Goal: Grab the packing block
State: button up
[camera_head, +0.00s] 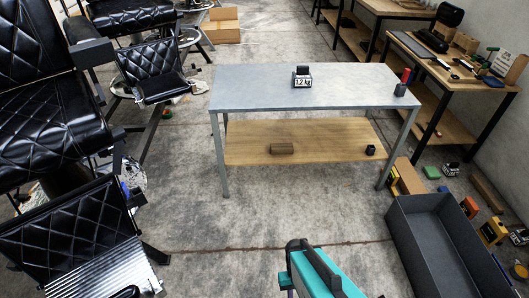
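A small brown block (282,148) lies on the wooden lower shelf (244,138) of the metal table, left of the shelf's middle. It looks like the packing block, but no label on it can be read. My gripper (312,262), teal and black, shows at the bottom edge, in front of the table and well apart from the block. Its fingers cannot be made out clearly, and I see nothing held in it.
The grey tabletop (240,88) above the shelf carries a small weight-marked object (302,77). A small black cube (370,150) sits on the shelf's right. Black barber chairs (150,70) stand left. A dark open bin (428,240) and scattered blocks lie right. Floor before the table is clear.

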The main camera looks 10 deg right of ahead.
aim_at(287, 148)
jog(key=z, duration=0.1)
jog(key=i, duration=0.95)
jog(key=u, duration=0.05)
